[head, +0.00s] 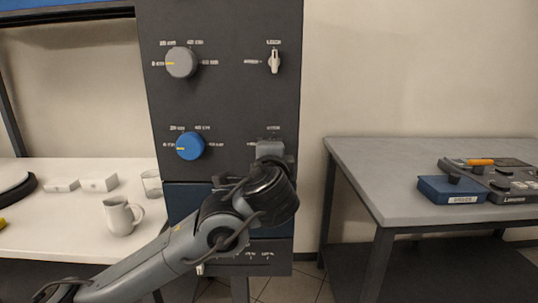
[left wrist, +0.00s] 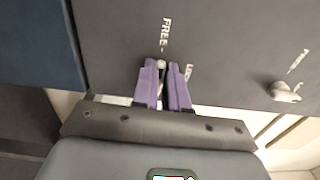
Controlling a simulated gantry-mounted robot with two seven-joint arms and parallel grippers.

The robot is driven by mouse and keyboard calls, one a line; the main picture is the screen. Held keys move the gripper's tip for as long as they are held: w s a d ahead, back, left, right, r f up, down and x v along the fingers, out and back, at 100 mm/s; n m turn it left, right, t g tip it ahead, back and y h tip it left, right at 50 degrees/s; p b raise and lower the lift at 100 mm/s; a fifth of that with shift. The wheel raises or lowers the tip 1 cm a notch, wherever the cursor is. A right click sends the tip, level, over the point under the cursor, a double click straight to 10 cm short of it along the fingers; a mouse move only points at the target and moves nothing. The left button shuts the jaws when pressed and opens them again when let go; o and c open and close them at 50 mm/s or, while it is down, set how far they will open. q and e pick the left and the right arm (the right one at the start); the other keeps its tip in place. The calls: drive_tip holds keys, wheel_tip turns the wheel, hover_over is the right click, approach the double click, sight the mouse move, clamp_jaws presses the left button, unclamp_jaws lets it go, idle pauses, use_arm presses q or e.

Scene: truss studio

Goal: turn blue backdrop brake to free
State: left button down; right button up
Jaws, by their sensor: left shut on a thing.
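The blue backdrop's dial (head: 190,146) sits on the dark panel (head: 222,100), its yellow mark pointing left. To its right, my left gripper (head: 270,152) covers the brake lever of that row. In the left wrist view, my purple fingers (left wrist: 164,82) are shut on the blue backdrop brake lever. Only its small pale end (left wrist: 161,64) shows at the fingertips, close to the mark of the word FREE (left wrist: 166,33). Another label beside the fingers is partly hidden. Most of the lever is hidden, so its exact angle is hard to tell. My right gripper is out of view.
Above are a grey dial (head: 181,62) and its white brake lever (head: 274,61), which points up. A white table (head: 70,218) with a mug (head: 121,216) and glass (head: 152,183) stands left. A grey table (head: 380,180) with a blue box (head: 452,189) and console stands right.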

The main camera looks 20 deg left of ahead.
use_arm(q)
drive_tip(key=shift+n, duration=0.3)
drive_tip(key=c, duration=1.2)
unclamp_jaws()
drive_tip(key=shift+o, duration=0.2)
drive_tip(key=p+v, duration=0.3)
drive_tip(key=v, duration=0.8)
drive_tip(key=shift+w+f, duration=0.1)
